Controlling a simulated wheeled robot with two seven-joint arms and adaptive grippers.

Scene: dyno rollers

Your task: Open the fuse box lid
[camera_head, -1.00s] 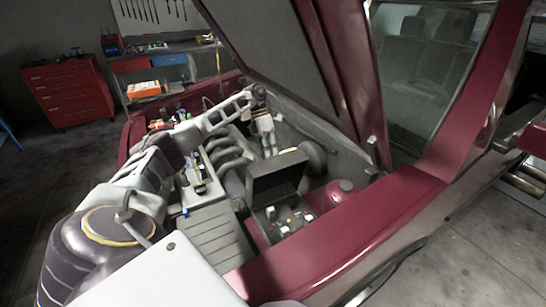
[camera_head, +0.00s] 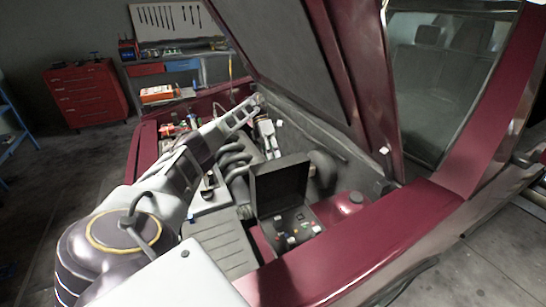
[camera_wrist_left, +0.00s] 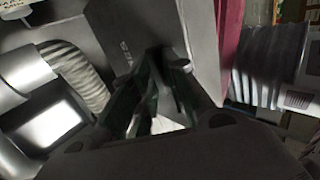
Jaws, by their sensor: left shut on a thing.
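The fuse box (camera_head: 290,228) sits in the engine bay, with colored fuses and relays showing inside. Its dark lid (camera_head: 280,187) stands raised, close to upright, its inner side facing me. My left gripper (camera_head: 268,142) reaches down behind the lid's top edge; its fingertips are hard to make out there. In the left wrist view the dark fingers (camera_wrist_left: 160,70) are closed together against a dark grey panel with faint lettering (camera_wrist_left: 118,35), which looks like the lid. The exact contact is in shadow. My right gripper is not in view.
The raised hood (camera_head: 285,65) hangs over the bay. Ribbed hoses (camera_head: 235,160) lie left. A red tool cabinet (camera_head: 85,95) stands far behind.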

